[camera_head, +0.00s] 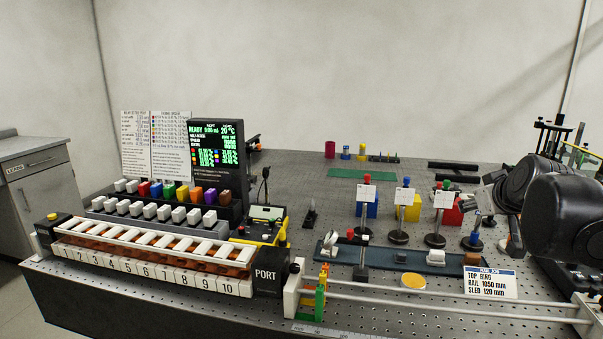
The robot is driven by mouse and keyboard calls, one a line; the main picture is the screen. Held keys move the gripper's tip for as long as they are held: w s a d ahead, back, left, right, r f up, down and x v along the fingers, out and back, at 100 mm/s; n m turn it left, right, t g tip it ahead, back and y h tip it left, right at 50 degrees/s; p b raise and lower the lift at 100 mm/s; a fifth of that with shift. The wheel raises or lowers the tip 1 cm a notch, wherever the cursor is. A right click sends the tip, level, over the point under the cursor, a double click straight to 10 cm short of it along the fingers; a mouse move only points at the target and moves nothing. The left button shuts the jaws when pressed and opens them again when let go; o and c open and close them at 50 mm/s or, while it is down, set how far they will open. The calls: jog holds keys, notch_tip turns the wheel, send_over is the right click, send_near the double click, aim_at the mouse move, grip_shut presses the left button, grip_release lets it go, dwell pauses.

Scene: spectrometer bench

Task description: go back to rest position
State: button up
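Part of my dark, rounded arm fills the right edge of the head view, above the right side of the bench (340,188). My gripper (484,203) seems to be the small grey and dark end at the left of these links. It is small and partly hidden, so I cannot tell whether its fingers are open or shut. I see no object clearly held in it.
A numbered rack (150,272) with a port box (270,279) stands at the left front, below a display screen (217,150). White rails (450,307) run along the front right. Tagged stands with coloured blocks (407,207) stand left of my arm.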

jog(key=s+a+f+g+y+p, duration=0.1)
jog(key=s+a+f+y, duration=0.1)
jog(key=s+a, duration=0.75)
jog(key=s+a+f+g+p, duration=0.1)
jog(key=s+a+f, duration=0.3)
jog(key=s+a, duration=0.1)
jog(key=s+a+f+m+g+p, duration=0.1)
jog(key=s+a+f, duration=0.3)
jog(key=s, duration=0.4)
jog(key=shift+s+a+f+g+y, duration=0.2)
jog(key=shift+a+f+g+y, duration=0.15)
jog(key=shift+a+g, duration=0.3)
